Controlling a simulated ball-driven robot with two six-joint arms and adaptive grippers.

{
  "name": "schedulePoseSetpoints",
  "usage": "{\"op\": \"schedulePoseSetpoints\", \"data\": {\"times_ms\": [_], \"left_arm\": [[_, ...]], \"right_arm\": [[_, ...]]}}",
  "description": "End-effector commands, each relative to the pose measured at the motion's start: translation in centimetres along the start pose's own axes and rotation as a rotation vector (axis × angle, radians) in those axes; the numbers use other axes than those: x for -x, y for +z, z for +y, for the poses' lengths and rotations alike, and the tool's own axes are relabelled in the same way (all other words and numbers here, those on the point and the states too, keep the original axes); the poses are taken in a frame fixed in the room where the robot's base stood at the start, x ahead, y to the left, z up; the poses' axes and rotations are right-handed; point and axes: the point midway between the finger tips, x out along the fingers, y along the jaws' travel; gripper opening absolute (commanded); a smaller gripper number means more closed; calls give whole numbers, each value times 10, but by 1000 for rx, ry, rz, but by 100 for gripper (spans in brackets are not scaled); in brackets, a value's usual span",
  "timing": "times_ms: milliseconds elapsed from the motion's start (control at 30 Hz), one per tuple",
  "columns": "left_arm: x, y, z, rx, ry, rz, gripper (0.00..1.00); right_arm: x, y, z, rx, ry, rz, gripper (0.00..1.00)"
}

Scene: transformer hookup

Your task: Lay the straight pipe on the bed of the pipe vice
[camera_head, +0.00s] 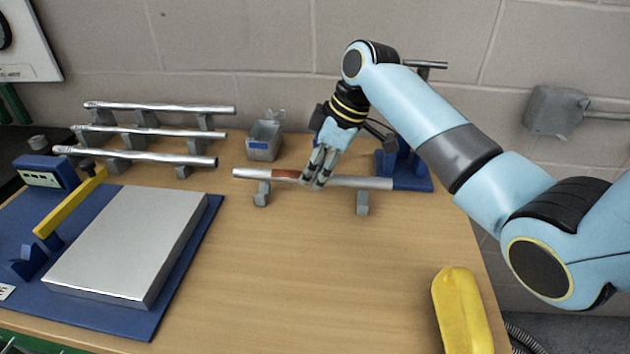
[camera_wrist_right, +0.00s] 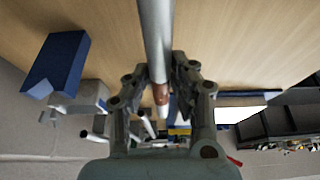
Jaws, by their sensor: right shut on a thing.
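The straight pipe (camera_head: 350,181) is silver with a reddish-brown band near its left part. It lies level across two grey supports (camera_head: 362,203) in the middle of the table; I cannot tell whether it still touches them. My right gripper (camera_head: 316,178) reaches down over the pipe and is shut on it beside the band. The right wrist view shows the pipe (camera_wrist_right: 155,40) running between my fingers (camera_wrist_right: 161,92). The blue pipe vice (camera_head: 405,168) stands behind the pipe's right end, partly hidden by my right arm; its bed is not clear. My left gripper is out of view.
Several silver pipes lie on a grey rack (camera_head: 145,119) at the back left. A grey box (camera_head: 264,140) stands behind the pipe. A blue board (camera_head: 180,270) with a metal plate and yellow lever fills the left. A yellow object (camera_head: 462,310) lies front right. The front middle is clear.

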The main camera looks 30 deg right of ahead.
Motion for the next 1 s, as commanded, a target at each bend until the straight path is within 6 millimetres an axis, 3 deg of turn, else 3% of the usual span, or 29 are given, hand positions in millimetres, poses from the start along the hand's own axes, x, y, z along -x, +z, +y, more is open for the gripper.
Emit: {"op": "schedulePoseSetpoints", "data": {"times_ms": [200,767,800,967,1000], "left_arm": [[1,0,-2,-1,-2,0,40],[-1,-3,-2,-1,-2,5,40],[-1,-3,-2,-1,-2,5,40],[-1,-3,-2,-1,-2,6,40],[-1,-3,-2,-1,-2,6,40]], "right_arm": [[-23,10,0,-1,0,0,0],[-32,14,-1,0,0,0,0],[-32,14,-1,0,0,-1,25],[-32,14,-1,0,0,-1,46],[-32,14,-1,0,0,-1,46]]}}
